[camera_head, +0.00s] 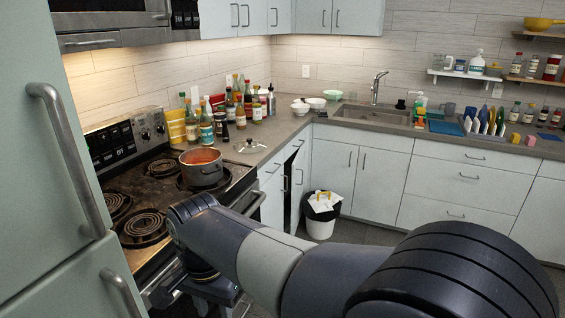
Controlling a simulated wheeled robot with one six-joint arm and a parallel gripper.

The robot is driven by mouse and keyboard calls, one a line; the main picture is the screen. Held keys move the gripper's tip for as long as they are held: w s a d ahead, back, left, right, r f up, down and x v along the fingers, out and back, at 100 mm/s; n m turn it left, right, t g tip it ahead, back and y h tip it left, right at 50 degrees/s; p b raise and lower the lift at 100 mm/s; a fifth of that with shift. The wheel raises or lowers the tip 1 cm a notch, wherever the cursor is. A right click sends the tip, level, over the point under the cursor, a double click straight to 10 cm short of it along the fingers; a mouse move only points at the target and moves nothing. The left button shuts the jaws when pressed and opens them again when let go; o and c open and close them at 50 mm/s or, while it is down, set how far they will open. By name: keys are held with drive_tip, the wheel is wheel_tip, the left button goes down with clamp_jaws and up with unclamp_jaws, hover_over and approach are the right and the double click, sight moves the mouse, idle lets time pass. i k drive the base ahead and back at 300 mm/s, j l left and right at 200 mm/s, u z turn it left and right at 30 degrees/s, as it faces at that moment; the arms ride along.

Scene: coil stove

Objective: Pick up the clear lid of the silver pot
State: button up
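A clear lid (250,147) with a small knob lies on the grey counter just right of the stove, apart from the pot. My arm reaches in from the lower right to the stove's front. My gripper (212,292) is low in front of the stove, below and nearer than the pot and lid, and touches neither. It is partly hidden by my arm and its fingers are not clear.
Several bottles and jars (235,110) crowd the counter behind the lid. Other coil burners (143,227) are bare. A green fridge door with a handle (70,160) stands close at left. A white bin (320,226) is on the floor, and bowls (316,103) are near the sink.

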sight(250, 146)
drive_tip(key=i, duration=1.2)
drive_tip(key=i+l+u, duration=0.1)
drive_tip(key=i, duration=1.15)
drive_tip(key=i+l, duration=0.15)
drive_tip(key=i, duration=1.05)
drive_tip(key=i+u, duration=0.3)
drive_tip(key=u, duration=0.15)
